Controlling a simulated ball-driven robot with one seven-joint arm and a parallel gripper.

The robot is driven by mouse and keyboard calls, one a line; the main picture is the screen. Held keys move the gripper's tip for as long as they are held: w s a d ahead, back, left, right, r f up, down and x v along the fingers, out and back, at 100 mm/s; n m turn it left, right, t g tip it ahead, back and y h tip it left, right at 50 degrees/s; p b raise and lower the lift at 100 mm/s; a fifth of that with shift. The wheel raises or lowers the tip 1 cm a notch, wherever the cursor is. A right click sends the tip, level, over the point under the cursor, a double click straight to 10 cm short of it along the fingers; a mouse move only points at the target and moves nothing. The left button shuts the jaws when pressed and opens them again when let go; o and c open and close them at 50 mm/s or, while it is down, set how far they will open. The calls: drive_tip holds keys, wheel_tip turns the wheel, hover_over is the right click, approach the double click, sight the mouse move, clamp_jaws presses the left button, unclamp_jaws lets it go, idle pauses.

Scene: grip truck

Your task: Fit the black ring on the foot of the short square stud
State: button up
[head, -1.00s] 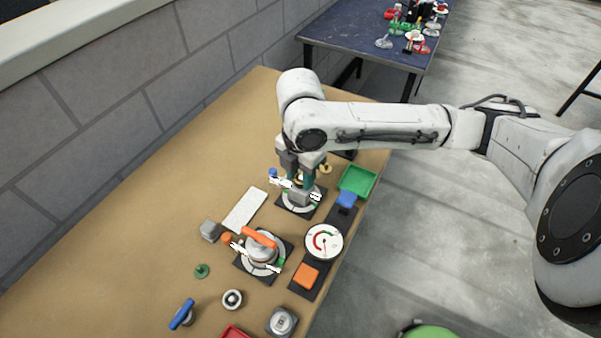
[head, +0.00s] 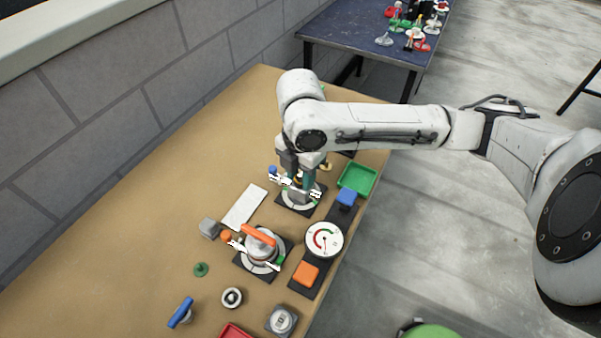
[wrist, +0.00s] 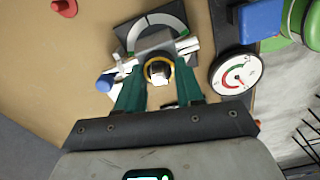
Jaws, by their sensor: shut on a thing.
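My gripper (wrist: 160,84) has its teal fingers closed on a round yellow-rimmed part (wrist: 147,68) with a pale and dark middle. In the head view, my gripper (head: 303,178) is low over the far round fixture on a dark square base (head: 285,203). In the wrist view, a grey block with white side arms lies just beyond the held part, over the fixture's grey and white dial (wrist: 135,38). I cannot tell whether the held part touches it. I cannot clearly make out the black ring or the short square stud; the fingers hide part of this spot.
A second fixture with an orange handle (head: 259,236) stands nearer. A gauge (head: 324,240), a blue block (head: 346,198) and an orange block (head: 306,273) line the right side. A green tray (head: 357,178) is close by.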

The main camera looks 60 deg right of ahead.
drive_tip(key=shift+f, duration=0.25)
drive_tip(key=o, duration=1.5)
drive_tip(key=shift+o, duration=0.2)
drive_tip(key=shift+r, duration=0.1)
drive_tip(key=shift+r+p, duration=3.15)
drive_tip(key=shift+r, duration=0.6)
